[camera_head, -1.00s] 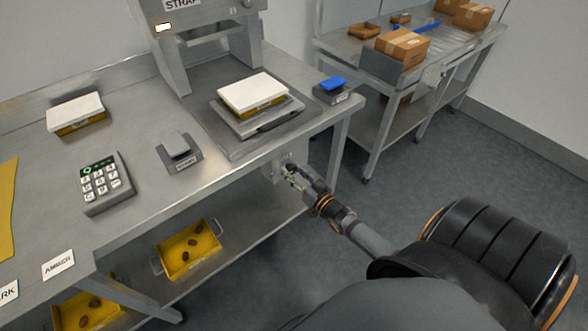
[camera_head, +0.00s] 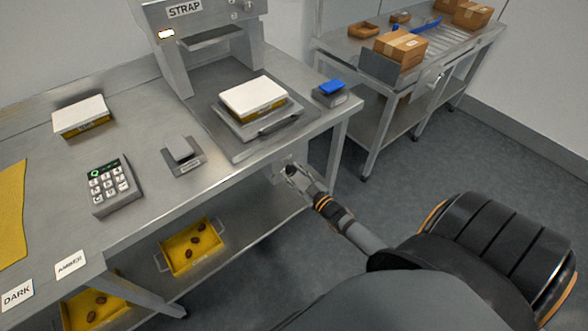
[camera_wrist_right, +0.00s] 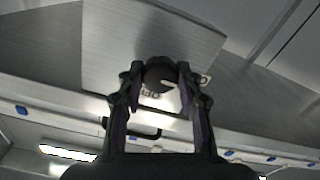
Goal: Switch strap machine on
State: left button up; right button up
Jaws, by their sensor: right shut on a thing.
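The strap machine (camera_head: 172,62) stands at the back of the bench, with a STRAP label and a small lit lamp on its front. My right gripper (camera_head: 291,173) is at a small panel under the bench's front edge, below the machine. In the right wrist view, the gripper (camera_wrist_right: 158,88) is shut on a round dark knob (camera_wrist_right: 160,73). Pale lettering beside the knob is partly hidden by the fingers, so the knob's setting is not readable. My left gripper is not in view.
A white-lidded yellow box (camera_head: 254,97) sits on the machine's platform. A blue-topped device (camera_head: 331,90), a grey pedal-like device (camera_head: 182,155) and a keypad (camera_head: 113,184) are on the bench. A yellow tray (camera_head: 190,246) with dates is on the lower shelf.

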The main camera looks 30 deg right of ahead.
jog(key=shift+f, duration=0.1)
jog(key=o, duration=1.1)
jog(key=shift+o, duration=0.2)
jog(key=s+d, duration=0.1)
jog(key=s, duration=1.1)
